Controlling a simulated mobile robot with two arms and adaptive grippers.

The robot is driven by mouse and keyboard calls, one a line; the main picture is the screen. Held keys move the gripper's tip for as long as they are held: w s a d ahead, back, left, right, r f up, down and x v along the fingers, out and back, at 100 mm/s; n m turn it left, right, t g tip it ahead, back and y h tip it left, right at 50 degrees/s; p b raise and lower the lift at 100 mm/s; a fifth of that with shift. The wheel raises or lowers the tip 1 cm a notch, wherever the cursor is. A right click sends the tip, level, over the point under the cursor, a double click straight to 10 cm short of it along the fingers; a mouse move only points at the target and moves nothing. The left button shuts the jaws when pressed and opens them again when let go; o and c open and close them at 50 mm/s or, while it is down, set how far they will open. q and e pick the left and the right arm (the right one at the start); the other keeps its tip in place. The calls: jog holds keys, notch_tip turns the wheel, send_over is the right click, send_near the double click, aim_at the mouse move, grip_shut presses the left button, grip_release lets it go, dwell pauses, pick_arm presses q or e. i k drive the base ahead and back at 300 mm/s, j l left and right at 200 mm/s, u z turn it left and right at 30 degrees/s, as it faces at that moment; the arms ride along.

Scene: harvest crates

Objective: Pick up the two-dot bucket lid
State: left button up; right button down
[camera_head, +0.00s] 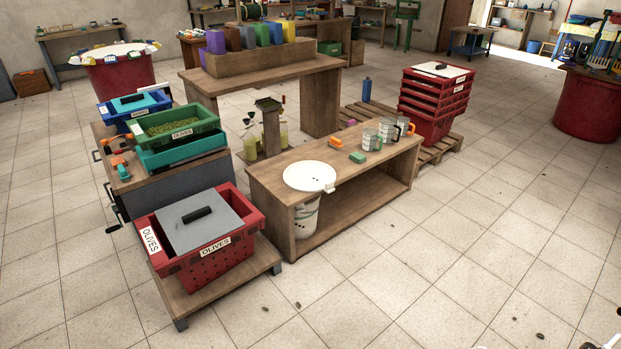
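A white round lid (303,177) lies flat at the near left end of the low wooden bench (375,172). Small dark marks show near its middle, too small to count surely. A small pale tab (330,188) sits at its right edge. A white bucket (306,218) stands under the bench top at that end, partly hidden by it. Neither of my grippers can be made out. Small white and dark shapes, cut off at the bottom right corner, may be part of my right arm.
Orange and green blocks, measuring jugs (371,139) and cups stand farther along the bench. A red olive crate (242,269) with a grey lid (190,232) stands left on a low wooden platform. Stacked red crates (432,110) stand behind right. Tiled floor in front is mostly clear, with small dark bits.

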aim_at(308, 177)
jog(key=i+l, duration=0.25)
jog(key=i, duration=0.2)
jog(key=i+l, duration=0.2)
jog(key=i, duration=0.3)
jog(key=i+l, duration=0.25)
jog(key=i, duration=0.2)
jog(key=i+l+u, duration=0.1)
jog(key=i+l, duration=0.15)
jog(key=i, duration=0.2)
